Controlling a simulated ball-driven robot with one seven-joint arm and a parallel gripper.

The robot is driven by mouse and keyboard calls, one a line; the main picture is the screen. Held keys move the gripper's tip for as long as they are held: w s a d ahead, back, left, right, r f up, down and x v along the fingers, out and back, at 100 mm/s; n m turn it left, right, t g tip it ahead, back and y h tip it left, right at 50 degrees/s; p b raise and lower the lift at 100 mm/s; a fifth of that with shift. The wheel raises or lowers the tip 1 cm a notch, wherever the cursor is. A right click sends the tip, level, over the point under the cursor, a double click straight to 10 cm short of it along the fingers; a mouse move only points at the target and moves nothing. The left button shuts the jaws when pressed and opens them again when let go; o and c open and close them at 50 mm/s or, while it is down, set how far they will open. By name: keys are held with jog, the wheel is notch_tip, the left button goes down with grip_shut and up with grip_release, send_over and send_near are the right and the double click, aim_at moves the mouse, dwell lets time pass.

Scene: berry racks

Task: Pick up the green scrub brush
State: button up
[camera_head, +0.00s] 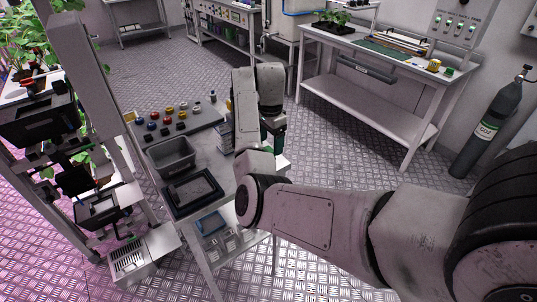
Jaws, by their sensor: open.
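My arm reaches in from the right and bends over the right end of the grey work table (215,160). My gripper (274,146) points down there, small and partly hidden by my own arm links; its jaws are open. A dark green patch shows right at the gripper. I cannot tell if it is the green scrub brush or another thing. No brush shape is clear elsewhere on this table.
A grey bin (171,155) and a black tray (193,191) stand on the table, with several coloured knobs (167,117) behind. A plant rack (100,100) is close on the left. A white bench (375,100) and a CO2 cylinder (487,130) stand at right. Floor between is clear.

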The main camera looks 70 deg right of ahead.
jog(key=shift+w+a+f+p, duration=0.1)
jog(key=shift+w+f+p, duration=0.05)
jog(key=shift+f, duration=0.9)
jog(key=shift+w+f+p, duration=0.1)
jog(key=shift+f+p, duration=0.05)
jog(key=shift+f, duration=0.9)
jog(key=c, duration=1)
